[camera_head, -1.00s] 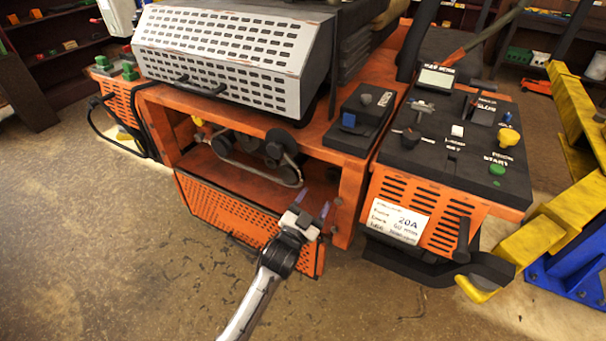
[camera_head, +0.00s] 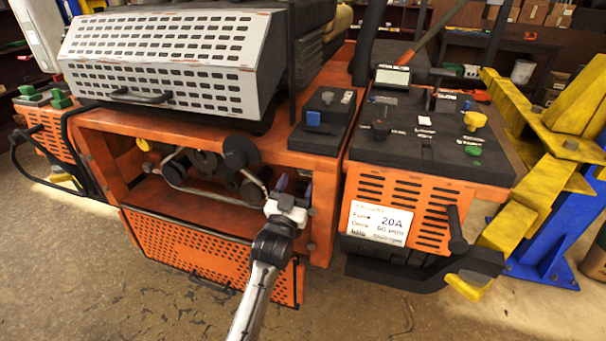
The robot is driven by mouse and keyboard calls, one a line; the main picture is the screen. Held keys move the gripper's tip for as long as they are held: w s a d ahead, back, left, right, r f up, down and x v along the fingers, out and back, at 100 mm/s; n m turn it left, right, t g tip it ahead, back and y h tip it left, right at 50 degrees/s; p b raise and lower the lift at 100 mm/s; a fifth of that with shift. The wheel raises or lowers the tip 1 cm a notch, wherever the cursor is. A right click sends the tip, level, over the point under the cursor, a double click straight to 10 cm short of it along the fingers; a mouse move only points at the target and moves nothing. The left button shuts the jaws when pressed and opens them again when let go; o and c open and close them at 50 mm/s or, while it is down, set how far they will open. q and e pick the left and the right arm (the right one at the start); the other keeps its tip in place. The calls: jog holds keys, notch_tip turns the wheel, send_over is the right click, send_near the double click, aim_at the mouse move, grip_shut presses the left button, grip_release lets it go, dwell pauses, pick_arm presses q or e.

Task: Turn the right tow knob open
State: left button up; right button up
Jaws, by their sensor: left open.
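The orange mower (camera_head: 330,228) stands ahead with its front bay open and its perforated orange panel (camera_head: 205,250) folded down. A small yellow knob (camera_head: 145,145) shows at the bay's upper left. I cannot make out a matching knob on the right; that part of the bay is dark and partly covered by my left gripper. My left gripper (camera_head: 294,186) is open, its fingers pointing into the right end of the bay beside the orange corner post. I see nothing between its fingers. My right gripper is not in view.
Dark pulleys and a belt (camera_head: 240,152) fill the bay just left of my gripper. A control console (camera_head: 425,135) with a yellow knob (camera_head: 475,120) and green button stands to the right. A yellow and blue lift frame (camera_head: 548,225) is beyond it. The floor in front is clear.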

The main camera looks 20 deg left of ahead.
aim_at(303, 173)
pick_arm(q)
jog(key=shift+b+x, duration=0.75)
jog(key=shift+x, duration=1.85)
jog(key=shift+c, duration=0.2)
jog(key=c, duration=0.8)
jog(key=shift+r+n+y+p, duration=0.2)
jog(key=shift+n+y+p, duration=0.3)
jog(key=shift+p, duration=0.45)
jog(key=shift+c, duration=0.2)
jog(key=shift+n, duration=0.3)
jog(key=shift+f, duration=0.2)
jog(key=o, duration=0.9)
